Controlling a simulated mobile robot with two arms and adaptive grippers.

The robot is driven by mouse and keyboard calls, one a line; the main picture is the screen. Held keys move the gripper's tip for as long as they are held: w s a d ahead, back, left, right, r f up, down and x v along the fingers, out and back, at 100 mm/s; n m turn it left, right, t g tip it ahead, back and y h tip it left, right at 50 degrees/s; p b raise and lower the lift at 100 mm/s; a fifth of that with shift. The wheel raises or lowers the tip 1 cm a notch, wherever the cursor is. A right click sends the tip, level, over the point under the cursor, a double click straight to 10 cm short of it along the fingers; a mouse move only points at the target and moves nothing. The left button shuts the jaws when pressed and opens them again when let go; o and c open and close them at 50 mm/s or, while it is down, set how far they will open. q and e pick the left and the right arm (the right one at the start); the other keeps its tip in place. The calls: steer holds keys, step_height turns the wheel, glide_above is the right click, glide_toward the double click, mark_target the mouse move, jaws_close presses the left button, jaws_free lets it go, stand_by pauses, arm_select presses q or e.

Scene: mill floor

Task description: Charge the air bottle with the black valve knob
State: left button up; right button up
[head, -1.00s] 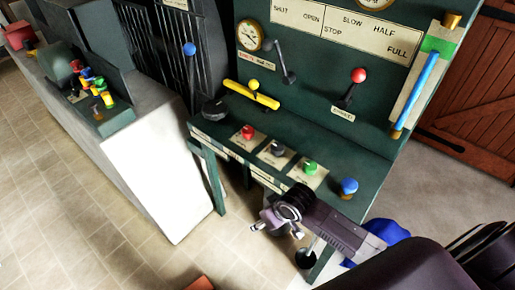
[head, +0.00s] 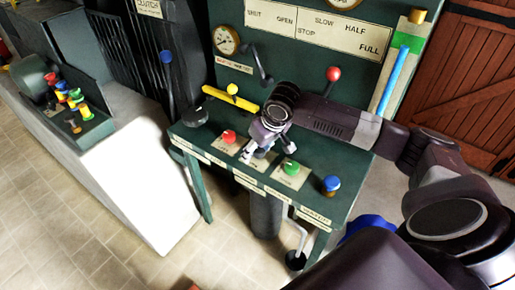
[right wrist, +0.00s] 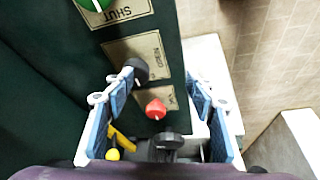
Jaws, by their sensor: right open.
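The black valve knob (right wrist: 137,68) sits on a pale label plate on the green bench, between the green and red knobs. A dark upright cylinder (head: 265,213) stands under the bench and may be the air bottle. My left gripper is not in view.
Close neighbours are the red knob (head: 229,137), green knob (head: 291,168) and blue knob (head: 331,184). A black round knob (head: 194,116), yellow lever (head: 230,94) and red-tipped lever (head: 333,75) stand behind or left. A gauge (head: 226,41) is on the panel.

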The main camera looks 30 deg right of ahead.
mark_target(259, 153)
steer(key=w+d+r+m, duration=0.1)
steer(key=d+r, duration=0.1)
steer(key=d, duration=0.2)
steer(key=x, duration=0.7)
steer(key=shift+w+p, duration=0.3)
steer(key=shift+p, duration=0.1)
steer(key=shift+c, duration=0.5)
steer(key=c, duration=1)
